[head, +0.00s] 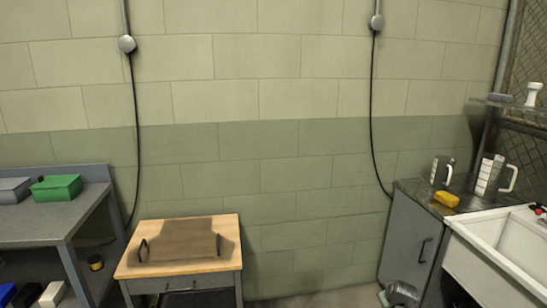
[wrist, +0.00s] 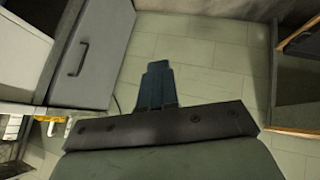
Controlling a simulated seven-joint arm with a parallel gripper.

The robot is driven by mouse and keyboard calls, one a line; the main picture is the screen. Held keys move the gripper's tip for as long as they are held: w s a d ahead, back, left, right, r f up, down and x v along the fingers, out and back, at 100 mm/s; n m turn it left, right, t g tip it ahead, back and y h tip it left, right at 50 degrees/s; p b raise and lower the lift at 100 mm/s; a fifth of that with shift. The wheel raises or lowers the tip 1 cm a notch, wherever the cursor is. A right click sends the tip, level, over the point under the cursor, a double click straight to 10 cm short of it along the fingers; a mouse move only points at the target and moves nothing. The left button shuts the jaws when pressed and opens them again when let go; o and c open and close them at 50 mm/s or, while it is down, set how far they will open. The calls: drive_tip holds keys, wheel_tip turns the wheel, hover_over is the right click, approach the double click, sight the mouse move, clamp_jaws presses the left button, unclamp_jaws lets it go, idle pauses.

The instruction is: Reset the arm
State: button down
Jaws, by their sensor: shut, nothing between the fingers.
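My gripper (wrist: 158,68) shows in the wrist view, its two dark blue fingers together with nothing between them. It points into open space, apart from every surface around it. Pale green block wall lies behind the fingertips. My gripper and arm do not show in the head view.
In the head view a small wooden-topped table (head: 220,261) bears a brown tray (head: 180,239). A grey bench (head: 40,222) with a green box (head: 56,188) stands left. A grey cabinet (head: 408,240), also in the wrist view (wrist: 95,50), and a white sink (head: 490,262) stand right.

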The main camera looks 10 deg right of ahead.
drive_tip(key=s+a+f+g+y, duration=0.1)
drive_tip(key=a+f+g, duration=0.15)
drive_tip(key=a, duration=0.75)
drive_tip(key=s+a+f+g+y, duration=0.1)
drive_tip(key=a+f+y, duration=0.15)
drive_tip(key=a, duration=0.65)
drive_tip(key=s+a+f+m+g, duration=0.15)
drive_tip(key=s+a, duration=0.25)
drive_tip(key=a, duration=0.5)
drive_tip(key=s+a+f+g, duration=0.25)
drive_tip(key=s+a, duration=0.25)
drive_tip(key=a, duration=0.3)
drive_tip(key=s+f+g, duration=0.3)
drive_tip(key=s+f, duration=0.7)
drive_tip(key=s, duration=0.5)
drive_tip(key=s+f+g, duration=0.4)
drive_tip(key=s+f, duration=0.7)
drive_tip(key=s, duration=0.3)
drive_tip(key=shift+s+a, duration=0.15)
drive_tip(key=shift+s, duration=0.2)
drive_tip(key=c, duration=1.8)
unclamp_jaws()
drive_tip(key=shift+r, duration=0.1)
